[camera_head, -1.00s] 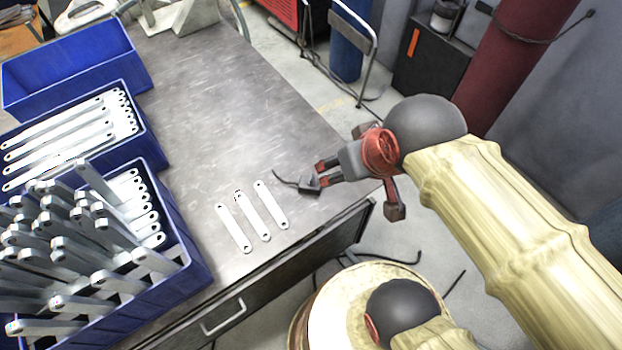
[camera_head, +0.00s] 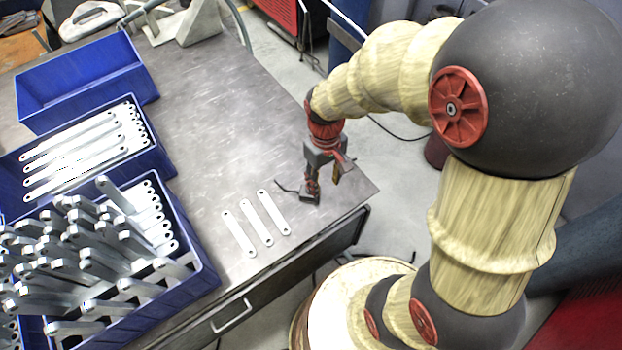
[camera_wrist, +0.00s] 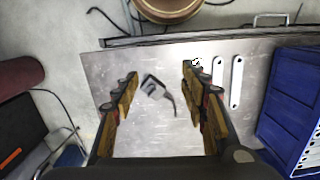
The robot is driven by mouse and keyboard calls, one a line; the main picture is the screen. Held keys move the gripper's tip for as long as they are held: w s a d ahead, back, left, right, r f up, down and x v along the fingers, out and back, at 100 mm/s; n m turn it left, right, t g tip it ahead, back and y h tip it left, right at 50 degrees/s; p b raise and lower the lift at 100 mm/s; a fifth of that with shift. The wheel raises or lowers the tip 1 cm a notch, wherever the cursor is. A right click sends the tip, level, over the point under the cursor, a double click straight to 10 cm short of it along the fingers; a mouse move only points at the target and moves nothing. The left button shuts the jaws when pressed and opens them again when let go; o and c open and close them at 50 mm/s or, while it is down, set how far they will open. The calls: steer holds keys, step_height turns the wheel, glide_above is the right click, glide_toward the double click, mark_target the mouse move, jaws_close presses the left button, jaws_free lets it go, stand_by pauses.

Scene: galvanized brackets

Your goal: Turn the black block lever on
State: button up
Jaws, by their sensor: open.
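The black block (camera_head: 309,197) with its lever lies on the metal table near the front right corner. A thin dark strip, lever or cable, runs from it to the left in the head view. In the wrist view the block (camera_wrist: 152,86) sits between the two fingers, below them on the table, with a dark curved piece extending from it. My gripper (camera_head: 324,185) points down over the block, and in the wrist view its fingers (camera_wrist: 157,88) are spread wide and hold nothing. Whether a fingertip touches the block I cannot tell.
Flat galvanized brackets (camera_head: 256,222) lie just left of the block. Blue bins (camera_head: 190,268) full of brackets stand at the left of the table, with an empty blue bin (camera_head: 85,82) behind. The table's front edge and drawer (camera_head: 270,297) are close by. The table middle is clear.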

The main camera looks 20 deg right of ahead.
steer(key=w+f+n, duration=0.3)
steer(key=f, duration=0.1)
steer(key=w+f+n+p, duration=0.1)
steer(key=w+f+n, duration=0.1)
steer(key=w+f, duration=0.2)
steer(key=w+f+n, duration=0.3)
steer(key=shift+w+d+f+n+t+p, duration=0.1)
steer(key=shift+w+f+n+t+p, duration=0.2)
steer(key=shift+w+f+t+p, duration=0.1)
steer(key=shift+w+f+n, duration=0.15)
steer(key=shift+w+n, duration=0.05)
steer(key=shift+n, duration=0.3)
step_height(320, 180, down, 8)
steer(key=shift+r+b, duration=0.25)
steer(key=shift+b, duration=0.6)
steer(key=shift+c, duration=1)
jaws_close()
